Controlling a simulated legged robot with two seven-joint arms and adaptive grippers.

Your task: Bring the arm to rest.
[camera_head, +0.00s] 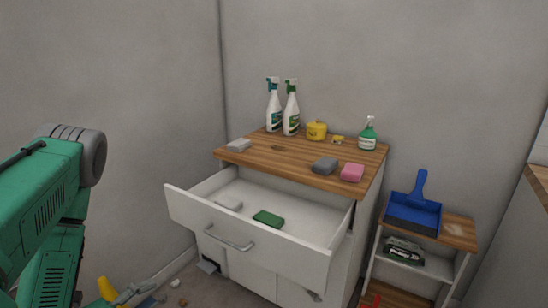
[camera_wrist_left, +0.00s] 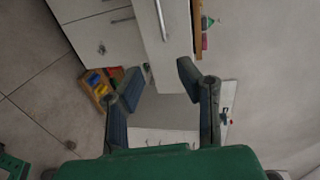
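My left arm (camera_head: 40,200), green with a grey joint, comes in at the left of the head view, in front of the bare wall and apart from the counter. In the left wrist view my left gripper (camera_wrist_left: 159,76) has its two dark fingers spread wide, with nothing held between them. The white drawer front and cabinet show beyond the fingers, seemingly apart from them. In the head view the gripper's opening cannot be made out. My right arm and gripper are in neither view.
The drawer (camera_head: 245,238) stands pulled out, with a green sponge (camera_head: 268,218) inside. Spray bottles and sponges stand on the wooden counter (camera_head: 270,155). A blue dustpan (camera_head: 415,210) sits on the low shelf at right. Small items lie on the floor at lower left.

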